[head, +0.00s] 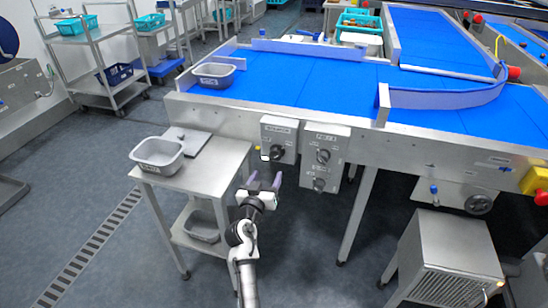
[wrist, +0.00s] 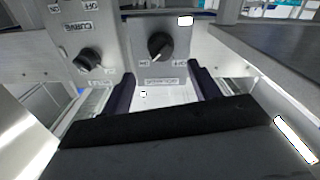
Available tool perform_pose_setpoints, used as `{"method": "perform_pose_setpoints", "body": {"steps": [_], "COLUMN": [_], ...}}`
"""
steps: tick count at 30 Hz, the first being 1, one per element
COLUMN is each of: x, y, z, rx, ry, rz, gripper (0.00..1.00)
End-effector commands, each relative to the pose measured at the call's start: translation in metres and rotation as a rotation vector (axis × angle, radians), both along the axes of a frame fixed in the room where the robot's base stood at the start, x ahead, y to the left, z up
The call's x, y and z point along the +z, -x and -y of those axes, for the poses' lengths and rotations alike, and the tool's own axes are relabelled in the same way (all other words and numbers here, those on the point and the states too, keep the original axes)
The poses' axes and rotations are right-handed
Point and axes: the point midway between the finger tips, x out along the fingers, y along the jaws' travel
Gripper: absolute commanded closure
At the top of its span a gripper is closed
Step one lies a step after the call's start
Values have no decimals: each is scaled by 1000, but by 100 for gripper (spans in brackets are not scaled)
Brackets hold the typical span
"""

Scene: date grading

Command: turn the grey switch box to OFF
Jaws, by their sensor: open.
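Two grey switch boxes hang on the conveyor's side in the head view. The left box (head: 280,127) has one black knob (head: 277,153); the right box (head: 340,152) has two knobs. The wrist view looks upside down. There the single-knob box (wrist: 138,27) is ahead, its dark knob (wrist: 160,45) above and between my fingers. The knob's pale mark points lower left in that view, towards a small label; another label sits lower right. My gripper (head: 264,181) is open and empty, just below and in front of this box, apart from the knob. Its fingers also show in the wrist view (wrist: 163,88).
A steel side table (head: 215,165) with a grey tub (head: 158,155) stands left of my arm. The blue conveyor (head: 310,80) runs above the boxes. A second knob box (wrist: 85,45) is close beside in the wrist view. A vented steel cabinet (head: 450,258) stands at lower right.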

Motion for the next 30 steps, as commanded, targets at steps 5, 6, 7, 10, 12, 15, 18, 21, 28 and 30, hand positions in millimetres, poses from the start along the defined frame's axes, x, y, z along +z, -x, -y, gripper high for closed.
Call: {"method": "perform_pose_setpoints", "body": {"steps": [5,6,7,10,12,15,18,21,28,30], "x": [4,4,3,3,2,2,1,1,1,1], "y": [-39,-46,-51,-67,-75,-83,-88,-89,-89,-89], "z": [11,12,14,18,20,22,23,24,23,23], "rx": [-2,-1,-1,-1,0,1,1,1,2,2], "ry": [-3,-3,-3,-3,-2,-1,-1,-1,-1,-1], "rz": [-1,1,0,0,1,1,1,1,1,1], "gripper": [39,39,39,39,39,39,39,39,42,51]}}
